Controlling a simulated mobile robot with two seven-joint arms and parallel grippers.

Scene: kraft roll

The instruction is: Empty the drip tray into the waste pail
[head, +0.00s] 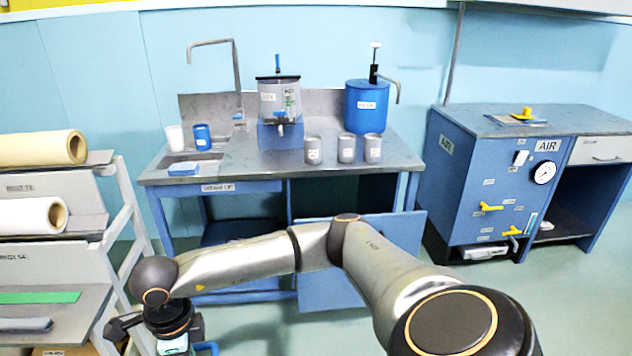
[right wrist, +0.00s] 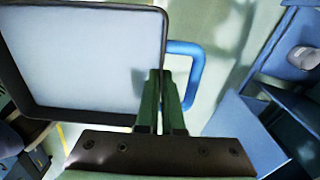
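My right gripper (head: 175,343) hangs at the lower left of the head view, at the end of the arm reaching across from the right. I cannot tell whether the fingers pinch anything. A low white tray-like thing (head: 486,252) sits under the AIR cabinet; it may be the drip tray. I cannot pick out a waste pail for certain. My left gripper is out of view.
A sink bench (head: 240,165) stands ahead, with several grey cans, a clear dispenser (head: 279,98) and a blue pump drum (head: 367,105). Its lower door (head: 330,285) hangs open. The AIR cabinet (head: 470,185) stands right, a roll rack (head: 100,220) left. Floor before the cabinet is clear.

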